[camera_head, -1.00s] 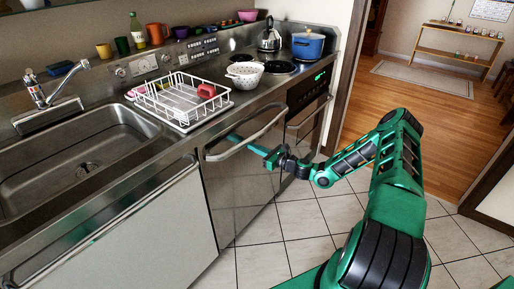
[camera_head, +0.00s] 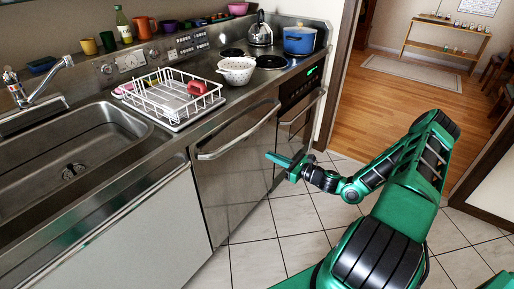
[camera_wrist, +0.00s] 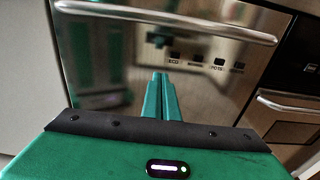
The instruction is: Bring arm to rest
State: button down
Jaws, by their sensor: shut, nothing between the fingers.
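My gripper (camera_head: 270,156) is at the end of my green arm, in front of the steel dishwasher-like door (camera_head: 232,185) and apart from its handle. In the wrist view the two green fingers (camera_wrist: 160,78) lie together, shut, with nothing between them. The door with its bar handle (camera_wrist: 170,14) and a row of labelled buttons fills most of that view. My arm is bent and reaches from the lower right of the head view over the tiled floor.
The counter holds a sink (camera_head: 70,150), a white dish rack (camera_head: 172,98), a colander (camera_head: 237,70), a blue pot (camera_head: 299,40) and a kettle (camera_head: 261,30). An oven (camera_head: 300,108) is right of the door. Floor tiles (camera_head: 300,225) around my arm are clear.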

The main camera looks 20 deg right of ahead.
jog(key=s+a+r+n+g, duration=0.2)
jog(key=s+a+n+g, duration=0.4)
jog(key=s+n+g, duration=0.65)
jog(key=s+d+r+n+g+h, duration=0.1)
jog(key=s+d+r+n+h, duration=0.1)
jog(key=s+r, duration=0.6)
jog(key=s+d+r+n+h, duration=0.2)
jog(key=s+r+n, duration=0.3)
jog(key=s+r, duration=0.3)
jog(key=s+d+r+n+g+h, duration=0.1)
jog(key=s+r+n+h, duration=0.3)
jog(key=s+r, duration=0.5)
jog(key=s+d, duration=0.1)
jog(key=s, duration=0.2)
jog(key=shift+d+g, duration=0.25)
jog(key=shift+g, duration=0.1)
jog(key=shift+w+f, duration=0.25)
jog(key=shift+w, duration=0.4)
